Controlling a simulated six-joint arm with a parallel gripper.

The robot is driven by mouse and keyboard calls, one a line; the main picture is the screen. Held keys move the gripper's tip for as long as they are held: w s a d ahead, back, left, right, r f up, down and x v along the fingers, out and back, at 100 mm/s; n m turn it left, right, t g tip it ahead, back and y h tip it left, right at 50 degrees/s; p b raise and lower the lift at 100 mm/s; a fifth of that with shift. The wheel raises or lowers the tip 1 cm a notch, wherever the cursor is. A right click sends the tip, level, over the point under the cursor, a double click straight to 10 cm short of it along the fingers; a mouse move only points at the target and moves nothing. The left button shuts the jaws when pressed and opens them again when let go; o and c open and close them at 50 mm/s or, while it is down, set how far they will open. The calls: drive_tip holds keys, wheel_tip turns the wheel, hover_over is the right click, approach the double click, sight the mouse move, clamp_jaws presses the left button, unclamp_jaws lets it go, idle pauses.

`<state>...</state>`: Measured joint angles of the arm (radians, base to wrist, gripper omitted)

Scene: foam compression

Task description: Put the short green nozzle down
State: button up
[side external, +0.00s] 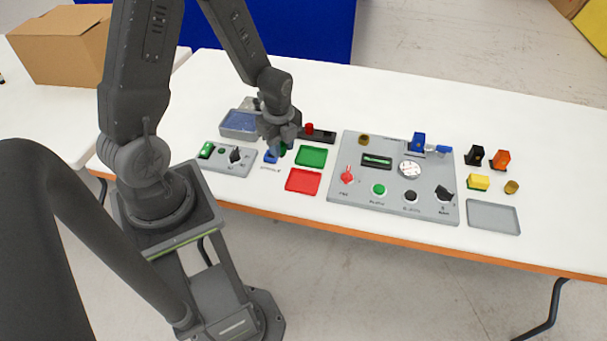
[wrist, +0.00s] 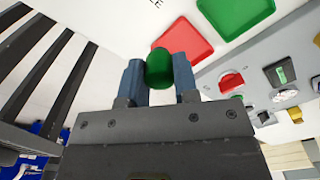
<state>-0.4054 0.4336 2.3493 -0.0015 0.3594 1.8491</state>
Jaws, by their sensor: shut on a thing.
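The short green nozzle (wrist: 159,68) is between the two blue-grey fingers of my gripper (wrist: 159,80) in the wrist view. My gripper is shut on it, and its rounded end shows past the fingertips. In the side view my gripper (side external: 281,143) points down at the left part of the table, left of the green tray (side external: 311,156) and above left of the red tray (side external: 303,181). The nozzle is mostly hidden by the fingers there. I cannot tell whether it touches the table. The wrist view also shows the red tray (wrist: 176,29) and green tray (wrist: 232,12).
A small grey panel (side external: 226,160) lies left of my gripper, a blue tray (side external: 238,123) behind it. A large grey control panel (side external: 393,195) stands to the right. Beyond it are several small coloured parts and an empty grey tray (side external: 493,217). The table's far right is clear.

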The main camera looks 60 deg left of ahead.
hover_over(304, 184)
wheel_tip(304, 184, down, 4)
drive_tip(key=shift+r, duration=0.1)
drive_tip(key=shift+a+f, duration=0.1)
drive_tip(key=shift+f, duration=1.85)
drive_tip(key=shift+f, duration=0.15)
drive_tip(key=o, duration=1)
